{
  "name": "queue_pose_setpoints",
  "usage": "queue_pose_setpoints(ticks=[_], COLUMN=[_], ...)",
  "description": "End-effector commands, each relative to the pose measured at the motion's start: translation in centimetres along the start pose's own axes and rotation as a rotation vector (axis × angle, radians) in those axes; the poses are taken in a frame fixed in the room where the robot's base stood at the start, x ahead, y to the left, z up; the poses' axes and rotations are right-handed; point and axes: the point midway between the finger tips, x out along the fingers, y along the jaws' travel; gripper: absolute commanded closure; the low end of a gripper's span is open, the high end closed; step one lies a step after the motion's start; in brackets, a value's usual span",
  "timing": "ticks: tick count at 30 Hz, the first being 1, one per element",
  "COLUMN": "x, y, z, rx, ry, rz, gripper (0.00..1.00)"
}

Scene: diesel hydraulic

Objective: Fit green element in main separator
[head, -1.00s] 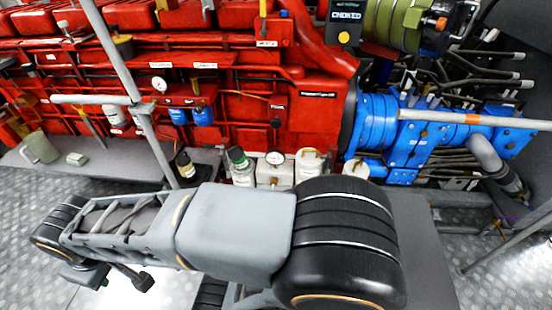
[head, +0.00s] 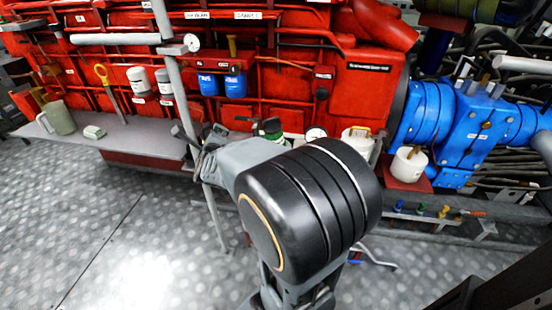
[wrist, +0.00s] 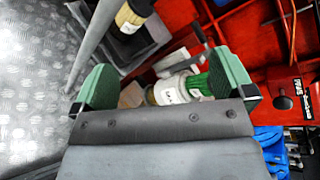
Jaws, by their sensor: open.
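My gripper (wrist: 158,78) is open, its two green-padded fingers spread wide in the wrist view. Beyond and between the fingers is a white labelled body with a green ribbed end, apparently the green element (wrist: 196,86); its lower part is hidden by my gripper. I cannot tell whether a finger touches it. In the head view a green top (head: 271,127) shows just behind my arm, which hides most of what is below it. I cannot tell which housing is the main separator. My gripper is mostly hidden behind my arm in the head view.
A dark cylinder with a tan top (wrist: 131,16) stands beyond the fingers. A grey post (head: 168,60) rises near my arm. The left floor is clear.

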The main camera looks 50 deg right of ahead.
Motion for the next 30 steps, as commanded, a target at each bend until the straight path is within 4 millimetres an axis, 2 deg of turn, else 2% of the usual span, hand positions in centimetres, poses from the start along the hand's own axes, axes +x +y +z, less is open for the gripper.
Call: queue_pose_setpoints(ticks=[1, 3, 6, 9, 14, 18, 24, 30], x=[2.1, 3.3, 4.2, 4.3, 4.5, 5.8, 8.4, 10.1], y=[1.2, 0.6, -0.1, -0.5, -1.1, -2.5, -4.5, -5.8], z=[-3.7, -6.8, -10.5, -13.3, -15.7, -17.0, -18.2, -18.8], rx=[0.166, 0.381, 0.616, 0.773, 0.901, 0.932, 0.932, 0.931], ry=[0.044, 0.079, 0.096, 0.089, 0.068, 0.06, 0.059, 0.058], rz=[-0.102, -0.249, -0.438, -0.584, -0.718, -0.756, -0.755, -0.752], gripper=[0.0, 0.0, 0.0, 0.0, 0.0, 0.0, 0.0, 0.0])
